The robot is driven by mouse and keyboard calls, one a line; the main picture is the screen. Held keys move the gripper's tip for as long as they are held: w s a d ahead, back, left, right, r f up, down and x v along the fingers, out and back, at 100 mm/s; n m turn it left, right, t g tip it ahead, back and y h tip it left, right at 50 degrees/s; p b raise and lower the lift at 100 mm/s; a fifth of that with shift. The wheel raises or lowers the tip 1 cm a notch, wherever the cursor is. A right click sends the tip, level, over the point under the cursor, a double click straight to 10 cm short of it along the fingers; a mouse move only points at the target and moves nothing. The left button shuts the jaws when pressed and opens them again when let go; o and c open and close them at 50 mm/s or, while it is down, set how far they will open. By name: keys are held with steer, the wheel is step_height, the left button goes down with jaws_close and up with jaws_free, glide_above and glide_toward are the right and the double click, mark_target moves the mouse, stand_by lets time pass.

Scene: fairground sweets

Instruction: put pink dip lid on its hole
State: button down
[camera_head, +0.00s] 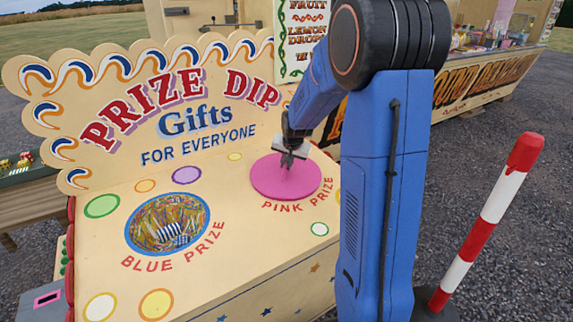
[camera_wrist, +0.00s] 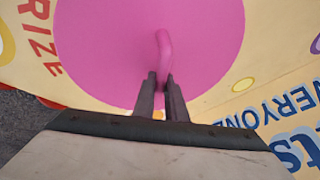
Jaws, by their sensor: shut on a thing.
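The pink dip lid (camera_head: 268,183) is a flat round disc at the "PINK PRIZE" lettering on the cream counter (camera_head: 225,265). No pink hole shows; the lid covers that spot, and I cannot tell whether it is seated or just above the counter. My gripper (camera_head: 289,160) is over the lid, pointing down. In the wrist view, the lid (camera_wrist: 100,40) fills the upper middle, and my gripper (camera_wrist: 161,82) is shut on its curved pink handle (camera_wrist: 163,48). The blue-rimmed hole (camera_head: 167,224) at "BLUE PRIZE" is uncovered, with striped things inside.
The scalloped "PRIZE DIP" sign board (camera_head: 150,110) rises behind the counter. A red and white striped post (camera_head: 487,225) stands on the gravel at right. Another stall (camera_head: 470,85) is behind my arm. The counter's left front is clear.

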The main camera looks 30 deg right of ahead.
steer(key=shift+f, duration=0.6)
stand_by(0.6)
steer(key=c, duration=1.7)
jaws_free()
steer(key=v, duration=1.7)
steer(key=shift+r, duration=0.15)
